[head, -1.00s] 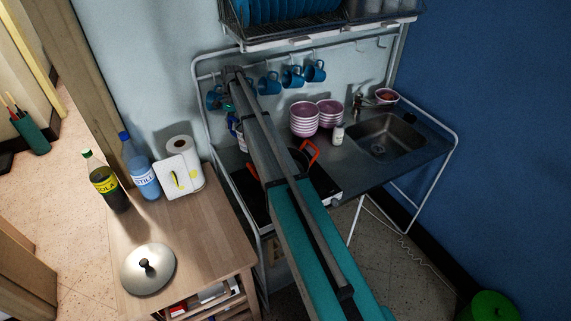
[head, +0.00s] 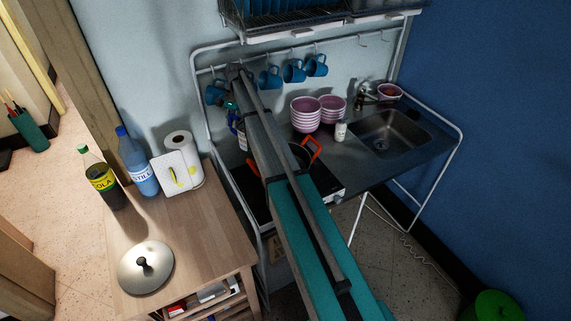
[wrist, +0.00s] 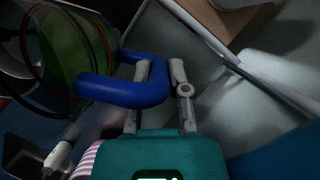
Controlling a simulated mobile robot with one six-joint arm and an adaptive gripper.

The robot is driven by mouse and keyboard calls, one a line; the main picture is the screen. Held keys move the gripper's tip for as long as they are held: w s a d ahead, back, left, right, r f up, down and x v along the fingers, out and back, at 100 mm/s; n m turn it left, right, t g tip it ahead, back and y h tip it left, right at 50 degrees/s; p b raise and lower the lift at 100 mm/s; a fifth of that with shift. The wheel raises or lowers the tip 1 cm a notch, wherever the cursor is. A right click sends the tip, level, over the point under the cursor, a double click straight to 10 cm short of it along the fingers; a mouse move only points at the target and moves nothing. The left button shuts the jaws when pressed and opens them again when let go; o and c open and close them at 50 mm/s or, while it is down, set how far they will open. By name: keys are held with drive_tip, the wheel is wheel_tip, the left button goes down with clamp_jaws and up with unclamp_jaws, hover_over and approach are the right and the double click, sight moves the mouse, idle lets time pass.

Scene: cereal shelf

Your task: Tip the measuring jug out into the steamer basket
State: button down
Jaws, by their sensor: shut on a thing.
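In the wrist view, my gripper (wrist: 162,75) is shut on the thick blue handle of the measuring jug (wrist: 118,91). The jug's clear body, with something green showing in or through it, is at the upper left and looks tilted in this view. A dark pot-like vessel with orange handles (head: 313,150) stands on the hob, partly behind my arm. I cannot tell whether it is the steamer basket or whether the basket is hidden.
Pink-striped bowls (head: 306,115) and a small white bottle (head: 341,131) stand left of the sink (head: 388,133). Blue mugs (head: 293,71) hang from the rail behind. The wooden cart (head: 190,235) holds a lid (head: 146,267), two bottles and a paper roll.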

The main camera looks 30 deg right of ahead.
sight(237, 118)
drive_tip(key=shift+s+d+f+t+b, duration=0.15)
drive_tip(key=shift+s+f+t+b, duration=0.25)
drive_tip(key=shift+f+b, duration=0.25)
drive_tip(key=shift+n+t+y, duration=0.3)
drive_tip(key=shift+t+y, duration=0.4)
drive_tip(key=shift+t, duration=0.1)
drive_tip(key=r+p, duration=0.1)
drive_tip(key=s+r+p, duration=0.1)
drive_tip(key=r+p, duration=0.2)
drive_tip(key=shift+s+d, duration=0.25)
drive_tip(key=shift+d, duration=0.1)
drive_tip(key=shift+s+d+r+t+y+p, duration=0.25)
drive_tip(key=shift+s+r+t+p, duration=0.2)
drive_tip(key=shift+r, duration=0.15)
drive_tip(key=shift+s+d+r+t+y+p, duration=0.15)
drive_tip(key=shift+s+d+r+t+p, duration=0.1)
drive_tip(key=shift+s+r+t+p, duration=0.25)
drive_tip(key=shift+s+d+r+n+t+y+p, duration=0.2)
drive_tip(key=shift+s+d+r+t+y, duration=0.15)
drive_tip(key=shift+s+r, duration=0.25)
drive_tip(key=shift+s+d+r+n+t+y+p, duration=0.25)
drive_tip(key=shift+s+d+r, duration=0.1)
drive_tip(key=shift+r, duration=0.3)
drive_tip(key=shift+t+b, duration=0.25)
drive_tip(key=shift+b, duration=0.1)
drive_tip(key=shift+s+d+r+t+y, duration=0.15)
drive_tip(key=shift+s+d+t+y, duration=0.1)
drive_tip(key=shift+s+t+y, duration=0.15)
